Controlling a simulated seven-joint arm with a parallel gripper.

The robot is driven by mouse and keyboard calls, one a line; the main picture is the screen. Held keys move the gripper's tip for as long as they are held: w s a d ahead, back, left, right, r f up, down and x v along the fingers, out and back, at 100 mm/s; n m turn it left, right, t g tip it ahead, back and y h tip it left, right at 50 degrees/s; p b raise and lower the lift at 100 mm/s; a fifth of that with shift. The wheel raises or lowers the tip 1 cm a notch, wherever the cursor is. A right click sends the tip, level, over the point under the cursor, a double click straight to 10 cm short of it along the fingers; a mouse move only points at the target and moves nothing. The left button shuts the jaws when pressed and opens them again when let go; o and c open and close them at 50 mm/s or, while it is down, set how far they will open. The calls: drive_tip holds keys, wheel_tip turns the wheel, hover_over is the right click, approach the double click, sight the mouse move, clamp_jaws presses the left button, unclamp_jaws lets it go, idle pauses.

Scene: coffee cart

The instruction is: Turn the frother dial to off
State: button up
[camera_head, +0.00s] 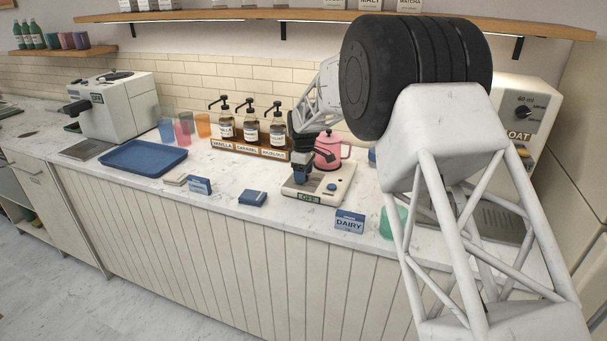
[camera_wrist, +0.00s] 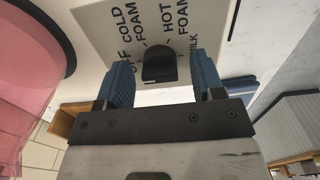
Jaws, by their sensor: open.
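The frother (camera_head: 337,196) is a cream base on the counter, with a pink pitcher (camera_head: 328,150) standing at its back. A small green display on its front edge appears to read OFF. In the wrist view, its black dial (camera_wrist: 158,64) sits on a panel (camera_wrist: 100,22) lettered OFF, COLD FOAM, HOT FOAM and MILK. I cannot tell which label the dial points to. My gripper (camera_wrist: 164,76) is open, with one blue finger on each side of the dial and visible gaps. In the head view my gripper (camera_head: 303,172) is low over the base, left of the pitcher.
Syrup bottles (camera_head: 250,128) stand in a rack behind and left of the frother. A DAIRY sign (camera_head: 349,221) and a green cup (camera_head: 393,222) are to the right. A blue box (camera_head: 253,198) and blue tray (camera_head: 143,157) lie left. My arm covers much of the right side.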

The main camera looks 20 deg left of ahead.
drive_tip(key=shift+r, duration=3.8)
drive_tip(key=shift+d+r, duration=0.1)
drive_tip(key=shift+d, duration=0.05)
drive_tip(key=s+d+r+m, duration=0.3)
drive_tip(key=s+d+r, duration=0.25)
drive_tip(key=d, duration=0.55)
drive_tip(key=s+d+r+m+t, duration=0.1)
drive_tip(key=s+d+r+m, duration=0.2)
drive_tip(key=s+d+r, duration=0.55)
drive_tip(key=s+d+r+m, duration=0.1)
drive_tip(key=s+d+m, duration=0.3)
drive_tip(key=d, duration=1)
drive_tip(key=s+d+m+t, duration=0.1)
drive_tip(key=s+d+m, duration=0.1)
drive_tip(key=s+d, duration=0.55)
drive_tip(key=s+d+m, duration=0.2)
drive_tip(key=s+d, duration=0.3)
drive_tip(key=s, duration=0.5)
drive_tip(key=s+d+f+m, duration=0.2)
drive_tip(key=s+d+f, duration=0.1)
drive_tip(key=s, duration=0.5)
drive_tip(key=s+d+f+m, duration=0.2)
drive_tip(key=s+d+f, duration=0.1)
drive_tip(key=s, duration=0.6)
drive_tip(key=shift+d+f+t, duration=0.15)
drive_tip(key=shift+d+t, duration=0.15)
